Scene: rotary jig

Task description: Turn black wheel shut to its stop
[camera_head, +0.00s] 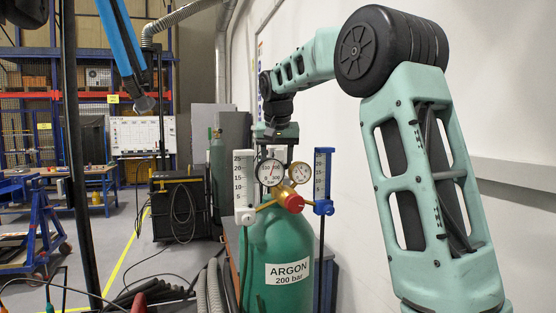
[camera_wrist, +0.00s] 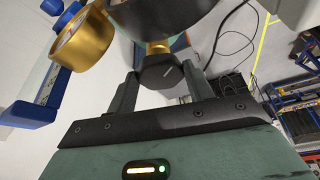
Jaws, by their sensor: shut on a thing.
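The black wheel (camera_wrist: 158,73) shows in the wrist view as a faceted dark knob with a short pale mark, below a brass stem (camera_wrist: 158,47). My gripper (camera_wrist: 160,80) has one finger on each side of it and is shut on it. In the head view my gripper's body (camera_head: 275,131) is above and behind the regulator's round gauges (camera_head: 270,171). The fingertips and the black wheel are hidden there. The regulator sits on top of the green argon cylinder (camera_head: 277,250), with a red knob (camera_head: 292,201) on its brass front.
A white flow tube (camera_head: 244,187) and a blue one (camera_head: 322,180) flank the gauges closely. A white wall (camera_head: 350,130) runs behind and to the right. Hoses (camera_head: 213,285) lie left of the cylinder. A black cabinet (camera_head: 178,205) stands farther back, with open floor to its left.

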